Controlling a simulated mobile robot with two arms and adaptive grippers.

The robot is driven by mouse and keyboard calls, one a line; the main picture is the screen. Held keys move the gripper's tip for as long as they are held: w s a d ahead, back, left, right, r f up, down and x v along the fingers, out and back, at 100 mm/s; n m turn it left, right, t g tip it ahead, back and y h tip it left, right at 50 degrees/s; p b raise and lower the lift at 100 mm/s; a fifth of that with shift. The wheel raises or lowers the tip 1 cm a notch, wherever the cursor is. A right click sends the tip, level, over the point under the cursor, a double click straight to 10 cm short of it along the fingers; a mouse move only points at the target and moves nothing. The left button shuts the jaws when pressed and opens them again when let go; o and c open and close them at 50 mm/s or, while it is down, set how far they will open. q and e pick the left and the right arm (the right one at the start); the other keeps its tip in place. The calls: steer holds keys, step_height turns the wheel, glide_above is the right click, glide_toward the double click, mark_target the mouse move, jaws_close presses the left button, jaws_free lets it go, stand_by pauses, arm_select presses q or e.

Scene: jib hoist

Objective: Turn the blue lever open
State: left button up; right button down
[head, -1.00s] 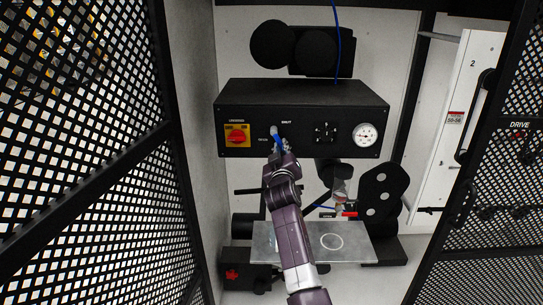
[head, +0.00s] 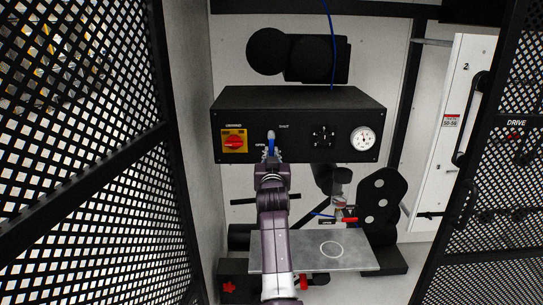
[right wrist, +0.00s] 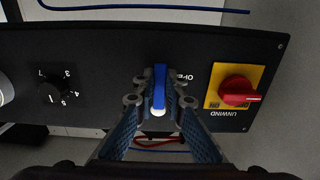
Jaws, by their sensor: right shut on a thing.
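The blue lever (head: 271,143) is on the front of the black control box (head: 330,148), with its pale end at the top. It stands about upright. The word SHUT is up and to its right, and OPEN is close at its left. My right gripper (head: 270,155) reaches up from below and is shut on the lever. In the right wrist view, which is upside down, the blue lever (right wrist: 160,85) lies between the two fingers (right wrist: 160,102). The fingers hide its sides. My left gripper is not in view.
A red rotary switch (head: 235,142) on a yellow plate is left of the lever. A numbered dial (head: 323,137) and a round gauge (head: 363,139) are to its right. A metal plate (head: 345,258) lies below the box. Mesh panels (head: 80,150) flank both sides.

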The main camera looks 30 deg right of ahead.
stand_by(0.3)
steer(key=c, duration=2)
jaws_free()
steer(key=shift+o, duration=0.2)
steer(key=shift+r, duration=0.1)
step_height(320, 180, up, 10)
steer(key=shift+f, duration=0.15)
steer(key=shift+f, duration=0.1)
